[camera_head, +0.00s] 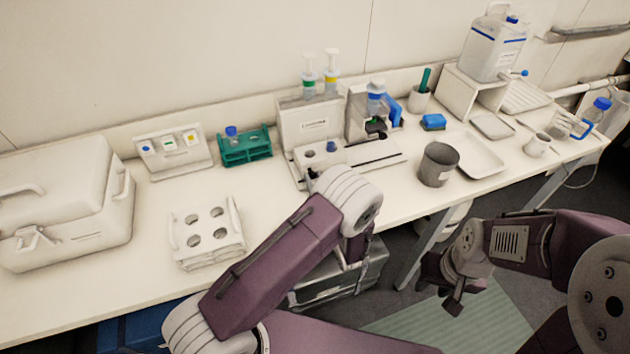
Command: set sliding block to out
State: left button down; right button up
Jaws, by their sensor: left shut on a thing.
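The sliding block (320,157) is a small white block with round holes in its top, low at the front of a white device with a labelled upright panel (303,128). A blue-capped tube (331,147) stands in it. A base with a dark slot (375,161) runs right from the block. My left gripper (312,174) is at the block's front edge, shut on what looks like its front part; my wrist hides most of the fingers. My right gripper (453,294) hangs over the floor, away from the bench; its finger gap is unclear.
A teal rack (245,148) and a white holed rack (207,236) stand left of the device. A grey beaker (437,165) and a tray (475,158) stand to its right. A white case (62,200) fills the bench's left end.

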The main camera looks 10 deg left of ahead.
pick_arm(q)
jog(key=shift+f, duration=0.1)
jog(key=c, duration=1.4)
grip_release()
jog(key=shift+s+a, duration=0.1)
jog(key=shift+o, duration=1)
jog(key=shift+s+a, duration=0.15)
jog(key=shift+a, duration=0.1)
jog(key=shift+d, duration=0.2)
jog(key=b+v, duration=0.1)
jog(key=v, duration=0.7)
jog(key=shift+s+d, duration=0.2)
jog(key=shift+s, duration=0.15)
